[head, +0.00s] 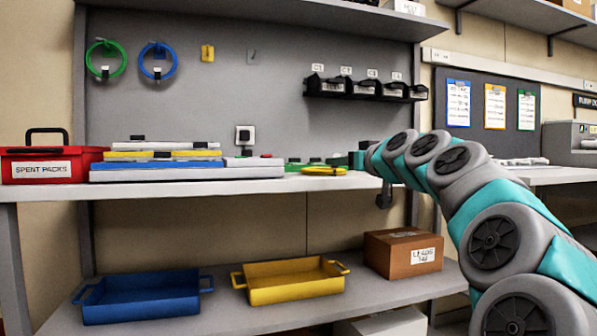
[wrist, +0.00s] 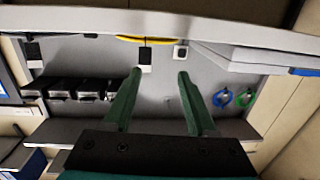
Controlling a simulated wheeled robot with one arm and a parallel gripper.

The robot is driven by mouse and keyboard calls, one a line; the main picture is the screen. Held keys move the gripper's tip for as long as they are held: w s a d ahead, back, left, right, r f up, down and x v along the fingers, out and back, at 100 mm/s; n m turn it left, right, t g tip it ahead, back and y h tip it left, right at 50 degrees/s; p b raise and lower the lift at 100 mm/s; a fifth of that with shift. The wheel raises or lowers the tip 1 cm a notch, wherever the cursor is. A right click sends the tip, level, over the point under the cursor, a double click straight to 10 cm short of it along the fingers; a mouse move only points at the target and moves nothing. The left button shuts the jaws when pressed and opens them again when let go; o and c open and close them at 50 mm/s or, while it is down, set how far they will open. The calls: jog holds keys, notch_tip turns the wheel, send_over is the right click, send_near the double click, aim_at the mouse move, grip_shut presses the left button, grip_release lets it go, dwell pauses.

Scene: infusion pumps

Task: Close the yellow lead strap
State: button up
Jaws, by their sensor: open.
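The yellow lead (head: 325,171) lies as a flat coil at the front edge of the white bench. In the wrist view, which is upside down, it shows as a thin yellow loop (wrist: 147,39) at the bench edge. A black-and-white block (wrist: 145,58) shows near the left fingertip.
A stack of white, yellow and blue slabs (head: 165,174) and a red spent packs box (head: 48,165) stand left on the bench. Green and blue coiled leads (head: 157,62) hang on the back panel beside an empty-looking hook (head: 252,55). Black bins (head: 365,89) hang at right.

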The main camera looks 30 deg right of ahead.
aim_at(337, 155)
jog(key=shift+h, duration=0.5)
jog(key=w+d, duration=0.1)
jog(key=w, duration=0.1)
jog(key=w+d, duration=0.1)
jog(key=w, duration=0.1)
jog(key=w+d+r, duration=0.1)
jog(key=w, duration=0.1)
jog(key=shift+d, duration=0.2)
jog(key=shift+w+d, duration=0.15)
jog(key=shift+w, duration=0.65)
jog(key=shift+c, duration=0.2)
grip_shut()
